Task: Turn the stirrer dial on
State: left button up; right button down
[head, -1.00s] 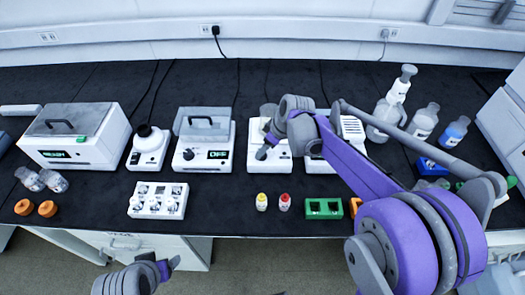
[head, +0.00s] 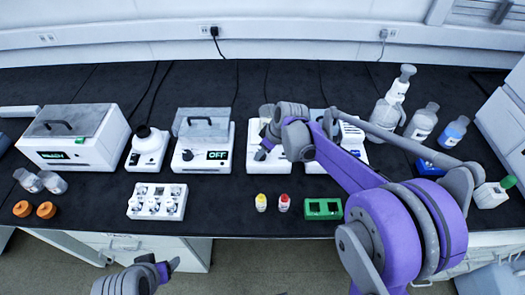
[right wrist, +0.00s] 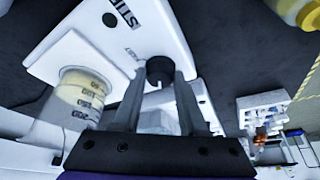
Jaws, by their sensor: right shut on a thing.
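The white stirrer (head: 254,160) stands on the dark bench, partly hidden by my right arm in the head view. In the right wrist view its white front (right wrist: 80,30) carries partly visible lettering that starts "STI". The small black dial (right wrist: 159,68) sits between the fingertips of my right gripper (right wrist: 160,78), which is shut on it. My right gripper also shows in the head view (head: 262,153), at the stirrer's front. A graduated clear beaker (right wrist: 82,95) is beside the fingers. My left gripper (head: 170,267) is low in the head view, away from the bench items; its jaw state is unclear.
A device reading OFF (head: 190,160) stands left of the stirrer. Yellow-capped (head: 261,203) and red-capped (head: 283,203) vials stand in front, near a green rack (head: 322,209) and a white vial block (head: 142,208). Bottles (head: 421,122) stand at the right.

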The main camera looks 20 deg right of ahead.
jog(key=shift+m, duration=0.4)
jog(key=m, duration=0.1)
jog(key=m+h, duration=0.1)
jog(key=m, duration=0.1)
jog(key=m+t, duration=0.1)
jog(key=shift+s+a+m+h, duration=0.1)
jog(key=shift+a+m+h, duration=0.15)
jog(key=shift+m+h, duration=0.15)
jog(key=m+h, duration=0.2)
jog(key=m, duration=0.4)
jog(key=shift+a, duration=0.15)
jog(key=shift+h, duration=0.3)
